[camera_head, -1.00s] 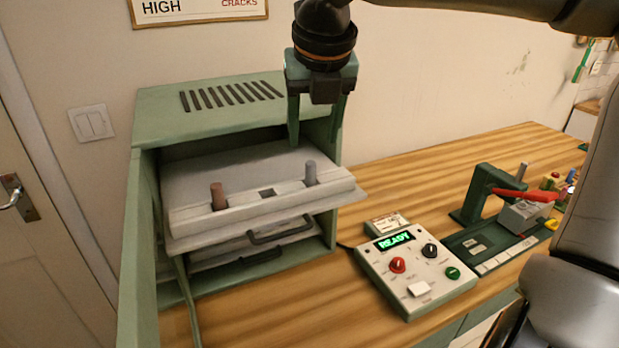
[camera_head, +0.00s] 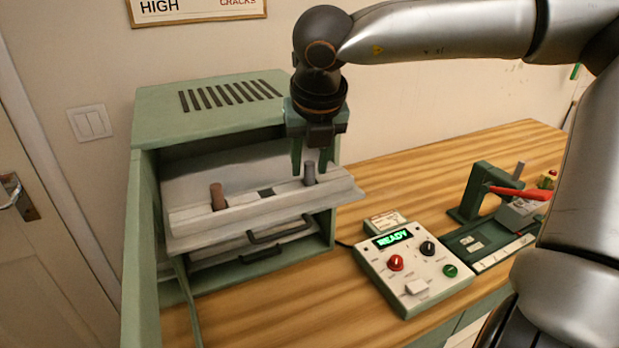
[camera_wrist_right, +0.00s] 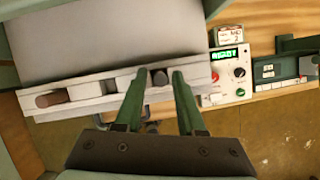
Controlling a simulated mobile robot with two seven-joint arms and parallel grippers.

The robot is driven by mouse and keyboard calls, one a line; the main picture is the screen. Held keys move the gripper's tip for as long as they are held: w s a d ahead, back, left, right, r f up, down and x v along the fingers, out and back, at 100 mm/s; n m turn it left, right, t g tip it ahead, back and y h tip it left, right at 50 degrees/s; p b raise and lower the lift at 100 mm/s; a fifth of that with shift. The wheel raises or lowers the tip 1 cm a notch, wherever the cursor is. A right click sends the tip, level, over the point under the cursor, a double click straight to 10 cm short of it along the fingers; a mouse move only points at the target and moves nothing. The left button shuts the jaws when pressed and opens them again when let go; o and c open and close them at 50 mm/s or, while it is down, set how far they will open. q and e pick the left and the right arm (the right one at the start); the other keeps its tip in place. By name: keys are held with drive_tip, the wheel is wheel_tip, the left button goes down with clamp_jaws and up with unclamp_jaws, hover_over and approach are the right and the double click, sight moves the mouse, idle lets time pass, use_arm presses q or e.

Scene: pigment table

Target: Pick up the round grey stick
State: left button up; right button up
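The round grey stick (camera_head: 309,174) stands upright in the right part of the pale tray (camera_head: 240,219), which sticks out of the green oven-like cabinet. My right gripper (camera_head: 310,172) is open and points down over the stick. One finger shows to each side of it in the head view. In the right wrist view, the dark top of the grey stick (camera_wrist_right: 160,77) shows between the two fingertips (camera_wrist_right: 156,75). I cannot tell whether either finger touches it. My left gripper is in neither view.
A reddish-brown stick (camera_head: 218,197) stands in the tray's left part, with an empty square slot (camera_head: 266,192) between. The cabinet's roof (camera_head: 205,105) is close behind my gripper. A control box (camera_head: 413,270) reading READY and a green press (camera_head: 481,192) stand on the wooden table.

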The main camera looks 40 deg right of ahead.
clamp_jaws()
drive_tip(key=shift+r, duration=0.15)
idle(0.4)
